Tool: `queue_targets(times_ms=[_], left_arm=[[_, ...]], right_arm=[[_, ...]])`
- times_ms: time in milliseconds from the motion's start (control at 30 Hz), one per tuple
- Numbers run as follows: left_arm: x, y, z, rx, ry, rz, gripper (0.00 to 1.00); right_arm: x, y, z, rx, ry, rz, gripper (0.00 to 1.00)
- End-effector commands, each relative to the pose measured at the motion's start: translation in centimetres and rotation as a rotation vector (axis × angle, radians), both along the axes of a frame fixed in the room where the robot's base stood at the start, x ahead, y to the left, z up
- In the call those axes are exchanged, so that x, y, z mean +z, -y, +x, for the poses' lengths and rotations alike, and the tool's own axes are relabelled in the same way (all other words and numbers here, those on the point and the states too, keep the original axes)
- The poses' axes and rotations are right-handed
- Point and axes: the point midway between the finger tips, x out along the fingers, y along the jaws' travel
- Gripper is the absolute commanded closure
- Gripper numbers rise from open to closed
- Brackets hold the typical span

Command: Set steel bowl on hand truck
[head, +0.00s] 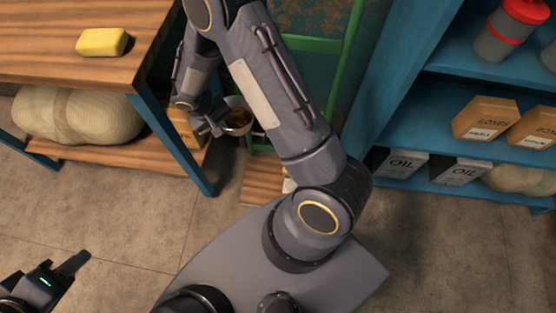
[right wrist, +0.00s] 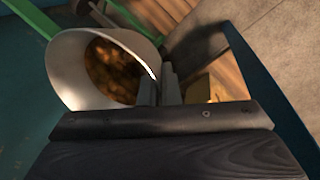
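The steel bowl (head: 238,118) is beside my right gripper (head: 212,124), low between the wooden table and the green hand truck (head: 340,62). In the right wrist view the bowl (right wrist: 70,72) is tilted, with brown lumpy contents inside. The right gripper's two fingers (right wrist: 158,88) are close together at the bowl's rim, and the rim appears pinched between them. Part of the hand truck is hidden behind my right arm; its green bars (right wrist: 28,14) also show beside the bowl. My left gripper (head: 72,264) is low at the left, away from everything; its opening is unclear.
A wooden table (head: 60,55) with blue legs holds a yellow block (head: 102,42); a sack (head: 75,115) lies on its lower shelf. A blue shelf (head: 410,100) with boxes and oil cans stands at the right. Wooden slats (head: 262,182) lie below the bowl.

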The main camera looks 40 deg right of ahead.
Motion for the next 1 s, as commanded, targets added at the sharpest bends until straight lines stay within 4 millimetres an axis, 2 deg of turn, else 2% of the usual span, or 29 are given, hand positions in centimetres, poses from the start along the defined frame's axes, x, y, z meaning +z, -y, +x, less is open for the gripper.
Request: queue_targets(times_ms=[33, 100, 300, 433, 500, 600, 867, 1000], left_arm=[[-3.9, 0.0, 0.0, 0.0, 0.0, 0.0, 0.64], [-6.5, 0.0, 0.0, 0.0, 0.0, 0.0, 0.64], [-13.9, 0.0, 0.0, 0.0, 0.0, 0.0, 0.64], [-17.8, 0.0, 0.0, 0.0, 0.0, 0.0, 0.64], [-19.4, 0.0, 0.0, 0.0, 0.0, 0.0, 0.64], [-20.8, 0.0, 0.0, 0.0, 0.0, 0.0, 0.64], [-22.2, 0.0, 0.0, 0.0, 0.001, 0.0, 0.64], [-23.6, 0.0, 0.0, 0.0, 0.001, 0.0, 0.64]], right_arm=[[-5.7, 0.1, -0.4, -0.001, -0.007, -0.005, 1.0], [-10.3, 0.3, -0.7, -0.008, -0.007, -0.007, 1.0], [-23.2, 1.1, -2.1, -0.016, -0.003, -0.015, 1.0], [-30.0, 1.7, -3.1, -0.016, 0.003, -0.019, 1.0], [-32.7, 2.1, -3.5, -0.015, 0.005, -0.022, 1.0], [-35.3, 2.4, -3.9, -0.013, 0.009, -0.022, 1.0], [-38.4, 2.7, -4.4, -0.012, 0.011, -0.022, 1.0], [-41.1, 2.7, -4.4, -0.011, 0.01, -0.023, 1.0]])
